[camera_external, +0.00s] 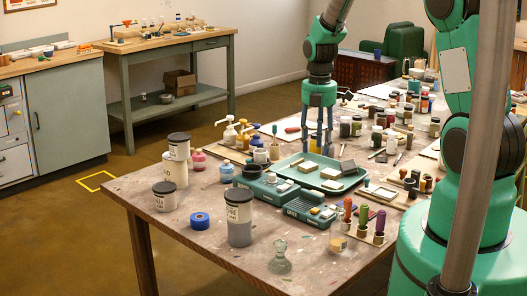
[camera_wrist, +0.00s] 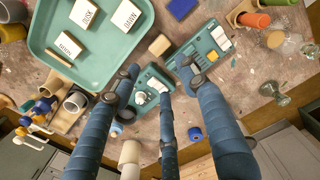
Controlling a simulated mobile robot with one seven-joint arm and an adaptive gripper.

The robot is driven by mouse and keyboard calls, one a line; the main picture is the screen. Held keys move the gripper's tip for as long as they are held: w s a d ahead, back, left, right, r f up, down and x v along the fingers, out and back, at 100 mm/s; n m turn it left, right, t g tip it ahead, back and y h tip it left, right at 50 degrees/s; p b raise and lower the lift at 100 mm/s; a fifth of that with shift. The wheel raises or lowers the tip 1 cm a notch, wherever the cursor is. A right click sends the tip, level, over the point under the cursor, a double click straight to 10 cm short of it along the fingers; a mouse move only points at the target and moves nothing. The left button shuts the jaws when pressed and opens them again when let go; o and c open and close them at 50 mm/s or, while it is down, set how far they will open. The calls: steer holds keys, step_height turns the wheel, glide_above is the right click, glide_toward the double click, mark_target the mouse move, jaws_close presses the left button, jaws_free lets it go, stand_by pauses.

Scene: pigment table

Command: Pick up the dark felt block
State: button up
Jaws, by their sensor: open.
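My gripper (camera_external: 318,150) is open and empty, pointing down above the back edge of the green tray (camera_external: 352,181). Three pale blocks lie on the tray, and it also shows at upper left in the wrist view (camera_wrist: 45,38).
A green device (camera_external: 310,209) and a tan block (camera_wrist: 160,45) sit beside the tray. Jars crowd the table, including a tall grey jar (camera_external: 239,220). A blue tape roll (camera_external: 200,221) lies at the front. A glass flask (camera_external: 280,258) stands near the front edge.

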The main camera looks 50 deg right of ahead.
steer(key=shift+d+f+n, duration=0.15)
steer(key=shift+d+f, duration=0.1)
steer(key=shift+f, duration=0.3)
steer(key=shift+d+f+n, duration=0.15)
steer(key=shift+d+f, duration=0.05)
steer(key=shift+f, duration=0.3)
steer(key=shift+f+b, duration=0.65)
steer(key=shift+f, duration=3.6)
steer(key=shift+f+b, duration=0.55)
steer(key=shift+f, duration=2.1)
steer(key=c, duration=0.8)
